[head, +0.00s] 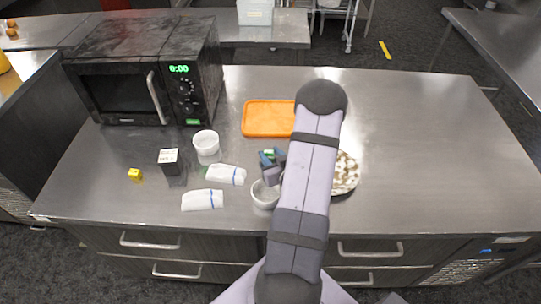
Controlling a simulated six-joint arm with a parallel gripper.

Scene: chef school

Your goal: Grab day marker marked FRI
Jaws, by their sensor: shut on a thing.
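My gripper (271,157) is in the middle of the steel counter, beside my arm. Its dark blue fingers are shut on a small green piece (268,153), only part of which shows between them. I cannot read any lettering on it, so I cannot tell whether it is marked FRI.
A black microwave (120,92) stands at the back left. An orange tray (262,119) lies behind my gripper. Around it are white bowls (206,137), folded white cloths (203,200), a black-and-white box (170,162) and a patterned plate (347,174). The counter's right side is clear.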

